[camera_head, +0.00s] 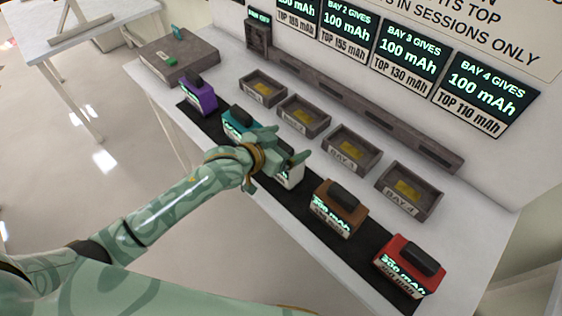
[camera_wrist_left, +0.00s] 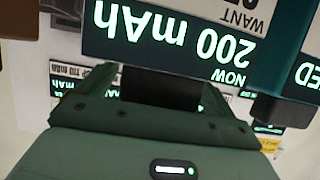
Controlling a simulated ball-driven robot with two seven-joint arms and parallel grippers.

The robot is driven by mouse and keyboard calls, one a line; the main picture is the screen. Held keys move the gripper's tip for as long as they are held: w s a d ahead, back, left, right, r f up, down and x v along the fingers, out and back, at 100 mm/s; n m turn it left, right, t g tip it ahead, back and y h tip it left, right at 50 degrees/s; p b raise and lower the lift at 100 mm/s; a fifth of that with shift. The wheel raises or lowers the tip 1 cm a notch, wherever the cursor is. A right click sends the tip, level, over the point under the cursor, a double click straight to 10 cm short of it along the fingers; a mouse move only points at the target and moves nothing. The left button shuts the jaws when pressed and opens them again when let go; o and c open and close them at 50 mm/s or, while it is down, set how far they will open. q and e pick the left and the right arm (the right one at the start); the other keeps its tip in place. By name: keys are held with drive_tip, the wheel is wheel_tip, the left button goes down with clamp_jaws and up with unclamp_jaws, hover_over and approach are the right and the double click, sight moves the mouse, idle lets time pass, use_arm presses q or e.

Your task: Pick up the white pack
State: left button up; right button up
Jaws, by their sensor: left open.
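The white pack (camera_head: 291,177) stands on the black strip in the middle of the row, between the teal pack and the brown pack. My left gripper (camera_head: 287,146) is over it in the head view, with its fingers apart, and hides much of its top. I cannot tell whether the fingers touch it. In the left wrist view the green gripper body fills the bottom, and a dark label (camera_wrist_left: 175,40) reading 200 mAh appears upside down close by. I cannot tell which pack that label is on. My right gripper is not in view.
The purple pack (camera_head: 198,95) and teal pack (camera_head: 236,122) stand left of it; the brown pack (camera_head: 338,208) and red pack (camera_head: 408,266) stand right. Several open bay trays (camera_head: 350,149) line the table behind, below wall signs (camera_head: 412,55). A grey box (camera_head: 180,58) sits at the far left.

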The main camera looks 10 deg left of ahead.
use_arm(q)
drive_tip(key=shift+s, duration=0.1)
drive_tip(key=shift+r, duration=0.1)
drive_tip(key=c, duration=1.9)
drive_tip(key=shift+o, duration=0.2)
drive_tip(key=shift+r, duration=0.1)
